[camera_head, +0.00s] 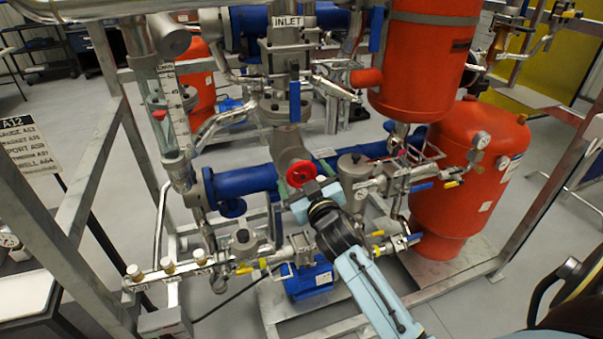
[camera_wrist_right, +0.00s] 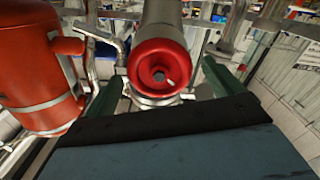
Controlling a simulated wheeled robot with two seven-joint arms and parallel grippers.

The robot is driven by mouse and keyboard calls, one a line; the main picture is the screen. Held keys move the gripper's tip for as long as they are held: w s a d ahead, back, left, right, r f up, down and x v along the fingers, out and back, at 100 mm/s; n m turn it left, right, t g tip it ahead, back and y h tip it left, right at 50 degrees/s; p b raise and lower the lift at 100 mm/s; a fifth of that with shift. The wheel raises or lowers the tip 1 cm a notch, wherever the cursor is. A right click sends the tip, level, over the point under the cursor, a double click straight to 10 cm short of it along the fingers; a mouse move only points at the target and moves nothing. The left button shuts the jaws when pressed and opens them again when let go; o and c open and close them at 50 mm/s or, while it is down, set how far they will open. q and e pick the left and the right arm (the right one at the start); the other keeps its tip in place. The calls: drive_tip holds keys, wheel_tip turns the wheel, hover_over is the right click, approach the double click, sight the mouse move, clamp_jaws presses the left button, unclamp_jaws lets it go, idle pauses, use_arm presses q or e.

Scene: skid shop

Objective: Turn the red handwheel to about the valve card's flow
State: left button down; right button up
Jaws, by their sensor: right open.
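The red handwheel (camera_head: 300,173) sits on the front of a grey valve body in the middle of the skid, below the INLET label. In the right wrist view, the handwheel (camera_wrist_right: 145,58) faces the camera, slightly above centre, with a small hub in its middle. My right gripper (camera_head: 306,179) is open just in front of it. In the right wrist view, its green fingers stand to the left and right of the wheel with gaps showing; I see no clear contact. A clear flow tube with a white number scale (camera_head: 174,100) stands at the left; its reading is too small to tell. My left gripper is not in view.
A lettered A12 board (camera_head: 28,147) stands at the far left. A blue pipe (camera_head: 243,180) runs behind the handwheel. A large red tank (camera_head: 460,175) is at the right. Several small yellow-handled valves and grey frame posts (camera_head: 97,185) surround the area.

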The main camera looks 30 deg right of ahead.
drive_tip(key=shift+x, duration=0.9)
drive_tip(key=c, duration=0.9)
drive_tip(key=shift+n+p, duration=0.5)
drive_tip(key=shift+n, duration=0.4)
drive_tip(key=shift+c, duration=0.3)
drive_tip(key=o, duration=1)
drive_tip(key=shift+c, duration=0.2)
